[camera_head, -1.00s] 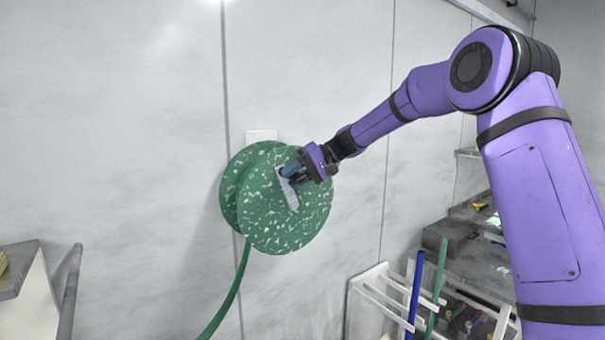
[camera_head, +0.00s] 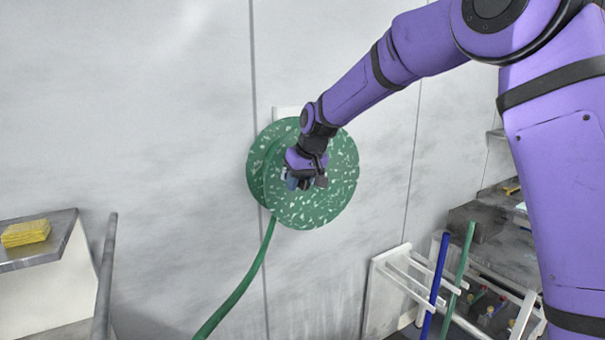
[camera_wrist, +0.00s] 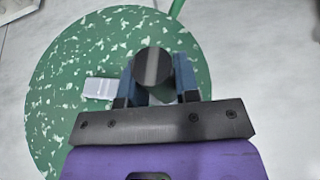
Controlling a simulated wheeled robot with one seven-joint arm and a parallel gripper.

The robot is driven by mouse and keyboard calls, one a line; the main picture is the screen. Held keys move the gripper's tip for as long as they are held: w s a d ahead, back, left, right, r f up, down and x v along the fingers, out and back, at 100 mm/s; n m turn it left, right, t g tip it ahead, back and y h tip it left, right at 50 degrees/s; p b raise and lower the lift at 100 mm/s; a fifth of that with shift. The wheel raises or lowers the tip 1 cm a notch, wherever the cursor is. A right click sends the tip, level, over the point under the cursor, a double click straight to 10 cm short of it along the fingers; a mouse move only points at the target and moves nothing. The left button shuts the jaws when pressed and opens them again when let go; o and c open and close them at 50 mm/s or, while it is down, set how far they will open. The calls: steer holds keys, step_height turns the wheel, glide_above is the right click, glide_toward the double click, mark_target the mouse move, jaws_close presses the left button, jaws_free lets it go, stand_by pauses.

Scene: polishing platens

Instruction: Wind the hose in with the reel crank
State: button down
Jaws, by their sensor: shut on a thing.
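The hose reel (camera_head: 325,205) is a green, white-speckled drum on the wall, and it fills much of the wrist view (camera_wrist: 60,95). The green hose (camera_head: 240,285) hangs from its lower left side and runs down out of view. My gripper (camera_head: 305,180) is in front of the reel's face. In the wrist view my gripper (camera_wrist: 157,75) is shut on the dark round crank knob (camera_wrist: 153,62), one finger on each side. The grey crank arm (camera_wrist: 99,88) shows to the left of the knob; in the head view my gripper mostly hides it.
A bench with a yellow sponge (camera_head: 26,233) is at the left, beside a grey rail (camera_head: 104,280). A white rack (camera_head: 385,290) with blue and green poles stands at the lower right. Cluttered steps (camera_head: 500,235) are behind it. The wall around the reel is clear.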

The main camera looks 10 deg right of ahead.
steer(key=shift+s+a+f+h, duration=0.1)
steer(key=shift+a+f+h, duration=0.1)
steer(key=shift+f+h, duration=0.2)
steer(key=shift+f, duration=0.7)
steer(key=c, duration=0.8)
jaws_free()
steer(key=shift+c, duration=0.2)
steer(key=v, duration=1)
steer(key=shift+s+d+r, duration=0.1)
steer(key=shift+s+r, duration=0.15)
steer(key=shift+r, duration=0.1)
